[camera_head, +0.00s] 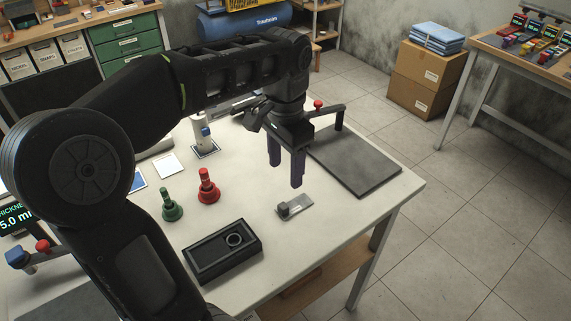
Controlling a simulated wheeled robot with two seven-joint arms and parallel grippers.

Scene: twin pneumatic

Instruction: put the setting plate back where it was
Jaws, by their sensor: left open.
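A small grey metal plate with a dark block at one end (295,207) lies flat on the white table; I take it for the setting plate, though I cannot be sure. My left gripper (285,173) points down above the table, behind this plate in the picture and apart from it. Its two dark purple fingers are spread, with nothing between them. My right gripper is not in view.
A green-handled piece (171,205) and a red-handled piece (208,187) stand left of the small plate. A dark flat slab (365,165) with a red-knobbed stand lies at the table's right. The white tabletop (335,222) is bare near its front right edge.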

